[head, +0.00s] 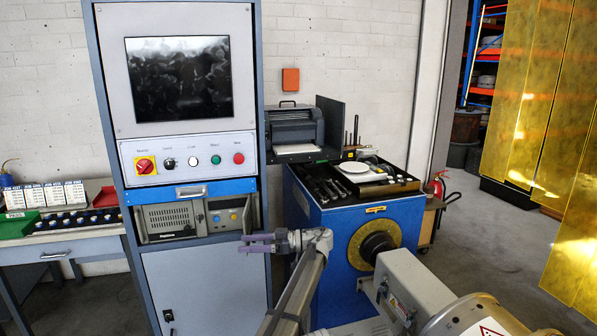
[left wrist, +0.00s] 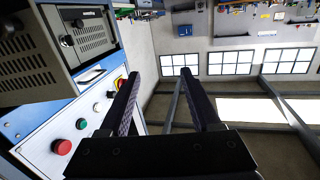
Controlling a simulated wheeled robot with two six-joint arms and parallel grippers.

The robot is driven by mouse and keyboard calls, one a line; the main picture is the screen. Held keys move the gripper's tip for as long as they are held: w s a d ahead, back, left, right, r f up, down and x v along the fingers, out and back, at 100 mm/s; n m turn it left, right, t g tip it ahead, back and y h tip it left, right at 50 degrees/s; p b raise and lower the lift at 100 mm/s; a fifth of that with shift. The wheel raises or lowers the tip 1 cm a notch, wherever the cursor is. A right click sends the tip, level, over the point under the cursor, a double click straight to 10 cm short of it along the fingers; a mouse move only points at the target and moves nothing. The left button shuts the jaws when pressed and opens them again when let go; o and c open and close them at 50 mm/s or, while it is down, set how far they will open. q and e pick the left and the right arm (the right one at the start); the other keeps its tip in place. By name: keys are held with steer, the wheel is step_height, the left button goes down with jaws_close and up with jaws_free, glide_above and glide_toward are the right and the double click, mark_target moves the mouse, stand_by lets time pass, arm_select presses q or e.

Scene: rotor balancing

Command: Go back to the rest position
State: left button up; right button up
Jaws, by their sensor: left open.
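My left gripper (head: 243,244) is at the lower middle of the head view, in front of the grey and blue control cabinet (head: 98,70), with its purple fingers pointing left. In the left wrist view its two dark fingers (left wrist: 156,88) stand apart with nothing between them. The gripper is open and empty. The cabinet's button panel (head: 190,155) also shows in the left wrist view (left wrist: 75,125), turned on its side, left of the fingers; I see no contact with it. My right gripper is not in view.
A blue machine (head: 335,222) with a tool tray (head: 400,187) stands right of the cabinet. A grey machine part (head: 420,285) fills the lower right. A side table (head: 75,243) is at the left. Yellow curtain strips (head: 540,110) hang at the right; floor before them is clear.

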arm_select(q)
steer(key=s+a+f+m+h, duration=0.7)
steer(key=s+a+f+m, duration=0.1)
steer(key=s+f, duration=0.4)
steer(key=s+d+f+m+h, duration=0.1)
steer(key=s+f+m+h, duration=0.6)
steer(key=s, duration=0.5)
steer(key=s+d+f+m+t+h, duration=0.1)
steer(key=s+d+f+m+h, duration=0.15)
steer(key=s+d+h, duration=0.35)
steer(key=s+d+r+m+y+p, duration=0.3)
steer(key=s+d+r+p, duration=0.3)
steer(key=d+r+p, duration=0.3)
steer(key=shift+s+d+r+m+g+y+p, duration=0.25)
steer(key=shift+d+r+m+g+y+p, duration=0.15)
steer(key=shift+r, duration=0.2)
steer(key=shift+w+a, duration=0.1)
